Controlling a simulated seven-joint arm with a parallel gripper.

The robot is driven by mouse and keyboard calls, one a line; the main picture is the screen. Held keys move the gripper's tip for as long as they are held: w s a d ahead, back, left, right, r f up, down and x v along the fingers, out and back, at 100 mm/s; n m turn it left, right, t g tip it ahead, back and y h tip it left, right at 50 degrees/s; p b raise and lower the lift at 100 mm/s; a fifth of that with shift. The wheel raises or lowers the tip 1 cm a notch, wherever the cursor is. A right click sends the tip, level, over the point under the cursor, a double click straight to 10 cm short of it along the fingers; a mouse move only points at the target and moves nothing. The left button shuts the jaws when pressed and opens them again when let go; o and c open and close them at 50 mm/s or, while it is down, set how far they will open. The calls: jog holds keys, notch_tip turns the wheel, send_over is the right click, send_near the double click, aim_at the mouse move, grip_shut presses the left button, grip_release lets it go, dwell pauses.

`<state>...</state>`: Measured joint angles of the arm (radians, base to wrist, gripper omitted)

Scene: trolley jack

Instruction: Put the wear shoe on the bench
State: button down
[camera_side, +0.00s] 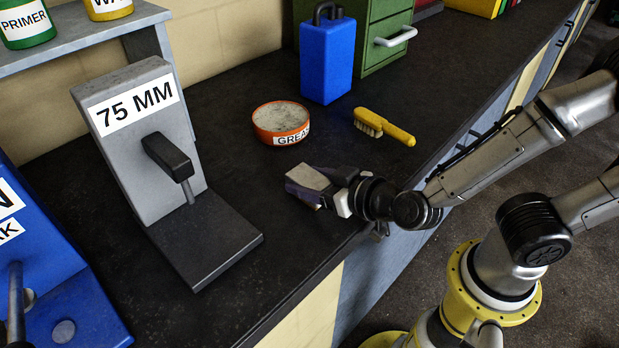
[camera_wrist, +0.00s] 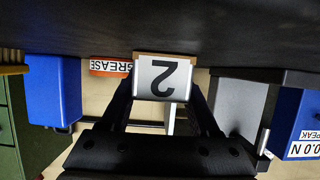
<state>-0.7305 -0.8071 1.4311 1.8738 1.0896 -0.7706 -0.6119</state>
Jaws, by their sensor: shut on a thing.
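My gripper (camera_side: 330,188) is shut on a small block with a grey top, which I take to be the wear shoe (camera_side: 308,178). It is low over the front part of the dark bench top (camera_side: 300,240); I cannot tell if it touches the bench. In the wrist view the wear shoe (camera_wrist: 165,78) shows a white face with a black "2", upside down, and a tan edge. A finger of my gripper (camera_wrist: 162,100) is on either side of it.
A grey "75 MM" stand (camera_side: 140,150) with a black lever is to the left. An orange grease tin (camera_side: 281,122), a yellow brush (camera_side: 384,127), a blue canister (camera_side: 327,60) and green drawers (camera_side: 378,40) are behind. The bench around the gripper is clear.

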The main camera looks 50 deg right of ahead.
aim_at(317, 183)
jog(key=shift+c, duration=0.6)
grip_release()
jog(key=shift+s+r, duration=0.15)
jog(key=v, duration=0.7)
jog(key=shift+s, duration=0.1)
